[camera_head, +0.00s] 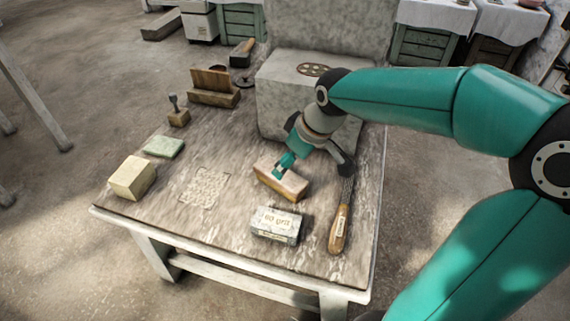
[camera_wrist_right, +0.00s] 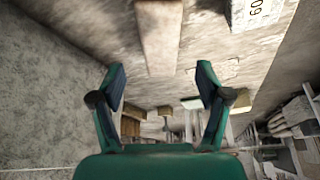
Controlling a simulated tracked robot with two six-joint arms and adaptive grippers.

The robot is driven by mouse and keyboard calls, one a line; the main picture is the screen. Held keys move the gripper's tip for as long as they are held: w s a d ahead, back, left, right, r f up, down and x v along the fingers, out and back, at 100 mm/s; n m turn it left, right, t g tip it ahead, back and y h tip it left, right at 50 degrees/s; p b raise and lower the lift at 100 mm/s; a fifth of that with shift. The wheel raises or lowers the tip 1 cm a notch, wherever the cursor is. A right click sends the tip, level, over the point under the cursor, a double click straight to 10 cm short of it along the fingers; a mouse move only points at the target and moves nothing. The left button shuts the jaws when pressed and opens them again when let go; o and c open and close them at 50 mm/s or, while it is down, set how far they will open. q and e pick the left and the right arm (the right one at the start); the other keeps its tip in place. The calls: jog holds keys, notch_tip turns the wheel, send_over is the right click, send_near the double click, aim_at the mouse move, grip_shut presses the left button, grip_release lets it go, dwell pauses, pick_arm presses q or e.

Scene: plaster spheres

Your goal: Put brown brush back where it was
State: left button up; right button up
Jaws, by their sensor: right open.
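A brown block-shaped piece (camera_head: 281,183), which looks like the brown brush, lies on the worn work table (camera_head: 235,250) near its middle. In the right wrist view it shows as a long brown block (camera_wrist_right: 160,35) ahead of the fingertips. My right gripper (camera_head: 312,168) reaches in from the right, pointing down by the block. One finger overlaps the block's upper edge in the head view; touching cannot be told. In the right wrist view the gripper (camera_wrist_right: 160,70) has its fingers spread with nothing between them. My left gripper is not in view.
A labelled box (camera_head: 277,225) and a wooden-handled tool (camera_head: 340,225) lie at the table's front right. A pale block (camera_head: 132,177), a green block (camera_head: 164,147) and a square patch (camera_head: 204,187) are leftward. A grey stone block (camera_head: 290,105) stands behind.

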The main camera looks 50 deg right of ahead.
jog(key=shift+p+v, duration=0.4)
jog(key=shift+v, duration=1.5)
